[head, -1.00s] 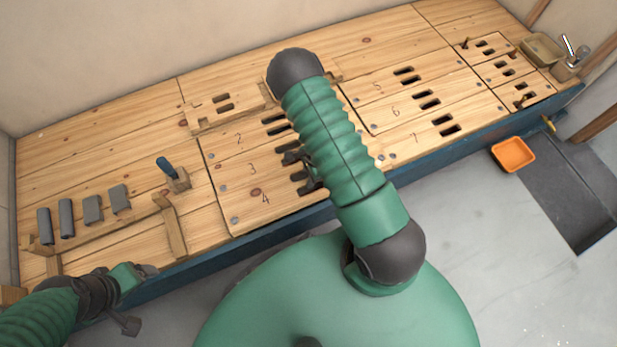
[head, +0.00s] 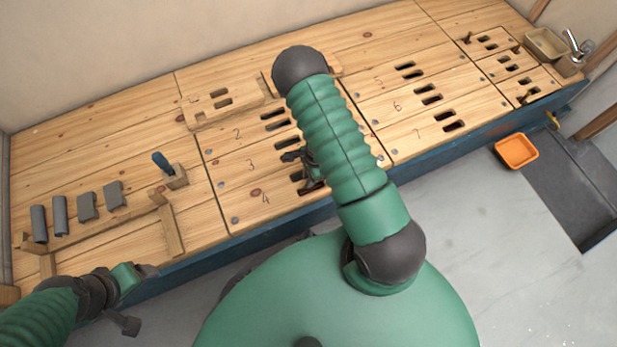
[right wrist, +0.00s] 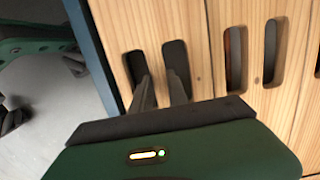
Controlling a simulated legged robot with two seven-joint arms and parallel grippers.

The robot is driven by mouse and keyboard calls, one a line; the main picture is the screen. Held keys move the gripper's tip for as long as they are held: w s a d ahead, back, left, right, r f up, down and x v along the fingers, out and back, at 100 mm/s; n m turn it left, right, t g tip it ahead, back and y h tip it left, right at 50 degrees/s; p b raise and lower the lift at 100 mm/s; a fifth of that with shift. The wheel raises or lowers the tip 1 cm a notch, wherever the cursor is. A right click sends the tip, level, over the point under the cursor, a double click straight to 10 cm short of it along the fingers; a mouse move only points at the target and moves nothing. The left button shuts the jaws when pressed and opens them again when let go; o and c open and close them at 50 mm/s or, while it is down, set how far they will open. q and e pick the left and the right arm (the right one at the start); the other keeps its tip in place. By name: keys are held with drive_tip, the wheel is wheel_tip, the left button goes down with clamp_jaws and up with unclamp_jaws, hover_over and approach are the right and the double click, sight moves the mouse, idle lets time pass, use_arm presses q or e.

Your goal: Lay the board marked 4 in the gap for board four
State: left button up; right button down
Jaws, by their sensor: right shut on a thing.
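The board marked 4 (head: 252,212) lies at the front edge of the bench, in front of the board marked 3 (head: 235,170). It looks about level with its neighbour. My right gripper (head: 304,172) is at its right part, partly hidden by my arm. In the right wrist view my right gripper (right wrist: 162,90) has its fingers in the two slots of the front board (right wrist: 137,25), shut on the strip between them. A thin dark seam separates this board from the neighbouring one. My left gripper (head: 146,271) hangs low by the bench's front left; its jaws are unclear.
A loose slotted board (head: 225,105) lies behind board 2. Boards 5, 6 (head: 410,108) and 7 lie to the right. A blue-handled tool (head: 161,162) stands in a block, with several grey pieces (head: 88,206) at left. An orange tray (head: 516,152) sits on the floor.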

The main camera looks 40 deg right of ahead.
idle(0.7)
drive_tip(key=c, duration=1.2)
unclamp_jaws()
drive_tip(key=shift+f, duration=0.1)
wheel_tip(320, 180, up, 17)
drive_tip(key=d+p, duration=0.2)
drive_tip(key=p, duration=0.7)
drive_tip(key=s+a+r+n+t+h+p, duration=0.1)
drive_tip(key=s+a+r+n, duration=0.1)
drive_tip(key=a+r+n, duration=0.7)
drive_tip(key=s+a+r+n+t+h+p, duration=0.1)
drive_tip(key=a+r+n, duration=0.5)
drive_tip(key=r+n, duration=0.75)
drive_tip(key=w+p+v, duration=0.3)
drive_tip(key=p+v, duration=1.2)
drive_tip(key=w+r+p+v, duration=0.1)
drive_tip(key=w+p+v, duration=0.3)
drive_tip(key=p+v, duration=1.2)
drive_tip(key=shift+d+r+m, duration=0.3)
drive_tip(key=shift+d+m, duration=0.1)
drive_tip(key=shift+m, duration=0.05)
